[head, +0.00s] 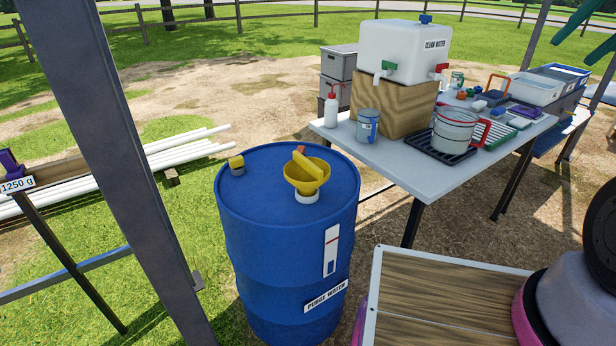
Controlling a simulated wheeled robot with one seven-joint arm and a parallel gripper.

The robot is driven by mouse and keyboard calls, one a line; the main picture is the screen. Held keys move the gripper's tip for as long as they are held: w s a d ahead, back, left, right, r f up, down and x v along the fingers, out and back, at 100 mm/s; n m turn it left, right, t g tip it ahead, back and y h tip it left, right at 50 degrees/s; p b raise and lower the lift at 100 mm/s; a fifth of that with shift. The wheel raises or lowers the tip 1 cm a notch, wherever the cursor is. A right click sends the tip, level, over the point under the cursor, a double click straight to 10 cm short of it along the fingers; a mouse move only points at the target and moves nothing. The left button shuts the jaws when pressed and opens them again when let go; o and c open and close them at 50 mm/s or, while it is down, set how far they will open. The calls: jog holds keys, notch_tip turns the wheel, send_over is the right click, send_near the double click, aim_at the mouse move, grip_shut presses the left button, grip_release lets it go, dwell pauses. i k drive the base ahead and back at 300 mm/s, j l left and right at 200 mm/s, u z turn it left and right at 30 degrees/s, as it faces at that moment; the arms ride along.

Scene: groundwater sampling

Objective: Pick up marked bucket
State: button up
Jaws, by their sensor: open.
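A grey-white bucket (455,132) with a dark red line round its upper part and a red handle on its right side stands upright on a black slotted tray (430,147), on the pale table (390,160). A smaller grey container (367,126) with a blue patch on its front stands left of it, by the wooden block. I cannot read any marking on the bucket. My gripper is not in view; only grey, black and pink links of my own arm show at the lower right.
A blue purge water drum (250,250) with a yellow funnel (307,172) stands in front of the table. A clean water tank (400,50) sits on a wooden block (372,107) behind the bucket. A wooden-topped surface (440,300) lies nearer. A grey post (115,170) crosses the left side.

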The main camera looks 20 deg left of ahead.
aim_at(453, 128)
jog(key=i+l+u, duration=0.1)
jog(key=l, duration=0.3)
jog(key=i+l+u, duration=0.1)
jog(key=l, duration=0.3)
jog(key=i+l, duration=0.15)
jog(key=l, duration=0.3)
jog(key=i+l+u, duration=0.15)
jog(key=l, duration=0.25)
jog(key=l+u, duration=0.1)
jog(key=l, duration=0.35)
jog(key=i, duration=0.05)
